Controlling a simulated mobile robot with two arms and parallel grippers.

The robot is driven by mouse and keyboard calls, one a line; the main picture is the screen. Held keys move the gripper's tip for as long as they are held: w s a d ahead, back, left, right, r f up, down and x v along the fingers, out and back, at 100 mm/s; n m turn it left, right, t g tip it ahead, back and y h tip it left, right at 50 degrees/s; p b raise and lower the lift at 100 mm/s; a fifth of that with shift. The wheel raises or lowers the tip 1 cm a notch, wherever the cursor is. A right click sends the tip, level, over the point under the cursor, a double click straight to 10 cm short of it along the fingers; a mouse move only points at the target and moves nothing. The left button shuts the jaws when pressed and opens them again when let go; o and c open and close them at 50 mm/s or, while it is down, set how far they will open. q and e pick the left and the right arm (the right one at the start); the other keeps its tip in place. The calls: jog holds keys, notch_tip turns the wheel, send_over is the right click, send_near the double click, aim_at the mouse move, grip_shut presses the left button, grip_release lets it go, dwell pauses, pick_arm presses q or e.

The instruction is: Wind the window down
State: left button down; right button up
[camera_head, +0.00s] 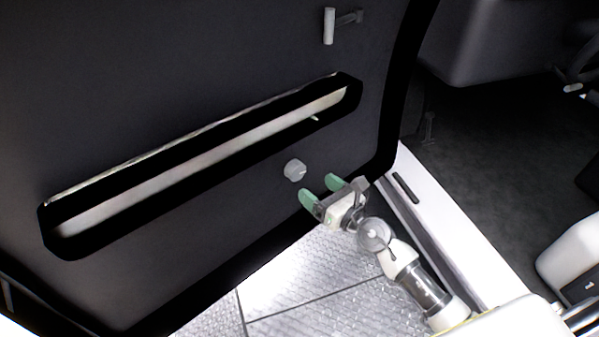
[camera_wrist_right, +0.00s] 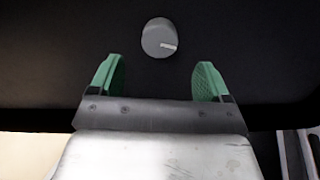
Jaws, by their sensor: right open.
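A round grey knob (camera_head: 294,170) sits on the dark inner door panel (camera_head: 240,85), below the long slot-shaped recess. The knob also shows in the right wrist view (camera_wrist_right: 159,38), with a pale mark on its face, ahead of and between the fingers. My right gripper (camera_head: 322,190) has green fingertips and is open and empty, just right of and below the knob. It also shows in the right wrist view (camera_wrist_right: 160,78), with a gap between it and the knob. I cannot make out a window pane. My left gripper is not in view.
A long recess (camera_head: 62,242) with a pale inside crosses the door panel. A light grey handle (camera_head: 329,26) stands out from the panel above. A white sill (camera_head: 445,215) and the dark vehicle interior (camera_head: 480,130) lie to the right. Bright textured floor (camera_head: 300,280) shows below.

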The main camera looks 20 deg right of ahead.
aim_at(299, 173)
jog(key=x, duration=0.6)
jog(key=shift+w+a+b, duration=0.25)
jog(key=shift+w+b, duration=0.05)
jog(key=shift+w, duration=0.3)
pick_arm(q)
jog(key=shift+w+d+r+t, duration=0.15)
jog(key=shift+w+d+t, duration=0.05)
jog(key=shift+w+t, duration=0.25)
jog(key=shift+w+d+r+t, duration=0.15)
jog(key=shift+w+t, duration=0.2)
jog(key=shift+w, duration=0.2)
pick_arm(e)
jog(key=c, duration=0.9)
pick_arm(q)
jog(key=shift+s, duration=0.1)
